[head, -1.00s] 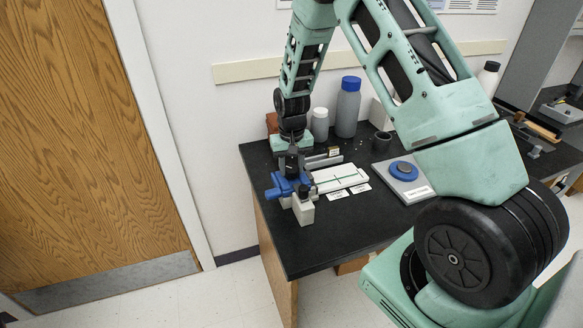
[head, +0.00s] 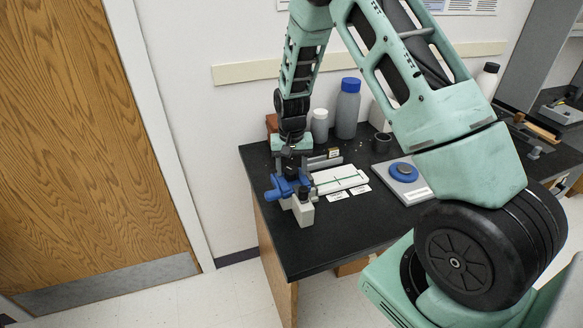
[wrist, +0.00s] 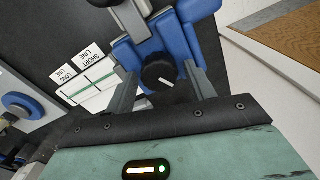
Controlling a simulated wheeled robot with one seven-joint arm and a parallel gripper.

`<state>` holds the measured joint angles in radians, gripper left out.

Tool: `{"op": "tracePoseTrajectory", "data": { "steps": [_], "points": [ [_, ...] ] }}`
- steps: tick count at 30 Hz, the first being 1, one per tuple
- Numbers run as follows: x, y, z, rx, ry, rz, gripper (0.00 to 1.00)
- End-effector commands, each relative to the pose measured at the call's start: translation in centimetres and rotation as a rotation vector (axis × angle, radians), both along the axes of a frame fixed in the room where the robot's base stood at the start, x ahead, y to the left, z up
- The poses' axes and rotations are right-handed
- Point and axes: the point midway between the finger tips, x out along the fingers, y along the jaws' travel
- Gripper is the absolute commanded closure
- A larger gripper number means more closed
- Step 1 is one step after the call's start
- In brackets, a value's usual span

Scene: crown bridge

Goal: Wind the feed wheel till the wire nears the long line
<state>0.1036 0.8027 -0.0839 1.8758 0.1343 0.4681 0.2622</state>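The feed wheel is a black round knob (wrist: 159,72) with a white pointer mark, set on a blue fixture (wrist: 181,37). My gripper (wrist: 160,80) is open, with one finger on each side of the knob and a visible gap to it. In the head view my gripper (head: 291,163) is over the blue fixture (head: 282,187) at the table's left end. A white plate (wrist: 96,87) with a green line along it and thin cross lines runs out from the fixture. The wire cannot be told apart for sure. Cards reading SHORT LINE (wrist: 94,50) and LONG LINE (wrist: 66,73) lie beside the plate.
A grey block (head: 303,211) stands at the fixture's front. A grey plate (head: 411,190) with a blue disc (head: 403,171) lies to the right. The black tabletop (head: 330,238) is clear in front.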

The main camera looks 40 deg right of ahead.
Motion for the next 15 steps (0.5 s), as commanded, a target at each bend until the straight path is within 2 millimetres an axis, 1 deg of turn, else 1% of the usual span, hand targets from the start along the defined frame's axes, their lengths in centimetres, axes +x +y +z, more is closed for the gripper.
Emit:
{"op": "tracePoseTrajectory", "data": {
  "steps": [10, 13, 15],
  "points": [
    [0.0, 0.0, 0.2, 0.001, 0.001, 0.001, 0.40],
    [0.0, 0.0, 0.9, 0.000, 0.000, 0.001, 0.40],
    [0.1, 0.0, 2.0, -0.001, -0.003, 0.002, 0.40]
  ]
}}
